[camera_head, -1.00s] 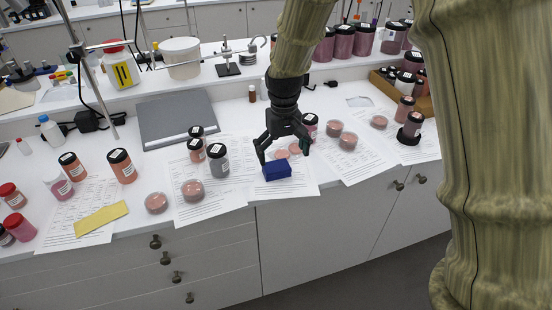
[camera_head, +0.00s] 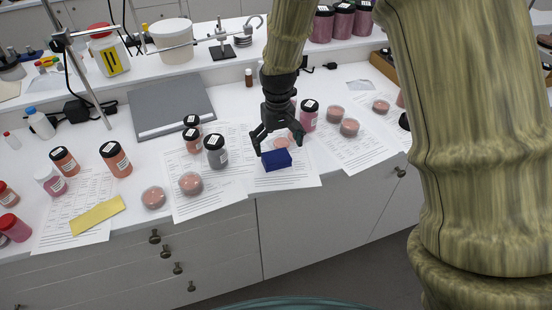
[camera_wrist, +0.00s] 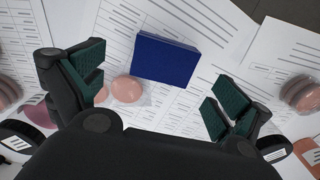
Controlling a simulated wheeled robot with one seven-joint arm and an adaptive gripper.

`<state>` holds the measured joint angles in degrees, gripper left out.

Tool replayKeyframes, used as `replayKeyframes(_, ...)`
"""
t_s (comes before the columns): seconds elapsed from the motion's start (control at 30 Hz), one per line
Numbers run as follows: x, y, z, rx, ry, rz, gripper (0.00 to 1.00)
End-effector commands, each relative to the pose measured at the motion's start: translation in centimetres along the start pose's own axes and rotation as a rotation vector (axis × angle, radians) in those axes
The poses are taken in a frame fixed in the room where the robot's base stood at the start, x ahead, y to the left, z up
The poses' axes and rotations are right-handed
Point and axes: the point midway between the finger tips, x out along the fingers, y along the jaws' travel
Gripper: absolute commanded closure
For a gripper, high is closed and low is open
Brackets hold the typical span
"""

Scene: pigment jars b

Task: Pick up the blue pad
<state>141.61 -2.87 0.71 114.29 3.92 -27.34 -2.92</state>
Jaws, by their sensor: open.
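The blue pad (camera_head: 276,159) is a small dark blue block lying on printed sheets near the front edge of the white counter. My gripper (camera_head: 278,143) is open just behind and above it, fingers spread and pointing down. In the wrist view the blue pad (camera_wrist: 166,60) lies ahead of the open fingers of my gripper (camera_wrist: 150,92), between their lines and apart from both. Nothing is held.
A round pinkish dish (camera_wrist: 127,89) sits beside the pad, near the left finger. A grey jar (camera_head: 215,152) stands left of the gripper and a pink jar (camera_head: 308,115) right of it. A grey flat board (camera_head: 170,105) lies behind. Paper around the pad's front is clear.

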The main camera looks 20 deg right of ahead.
Motion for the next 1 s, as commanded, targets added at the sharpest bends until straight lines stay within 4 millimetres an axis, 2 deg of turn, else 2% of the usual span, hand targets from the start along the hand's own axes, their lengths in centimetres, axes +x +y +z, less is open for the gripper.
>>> replayKeyframes(0.5,4.5,-0.6,0.2,-0.003,-0.001,0.000,0.00)
replayKeyframes(0.87,5.0,-0.6,0.2,-0.003,0.001,0.000,0.00)
replayKeyframes(1.0,5.0,-0.6,0.2,-0.003,0.001,0.000,0.26)
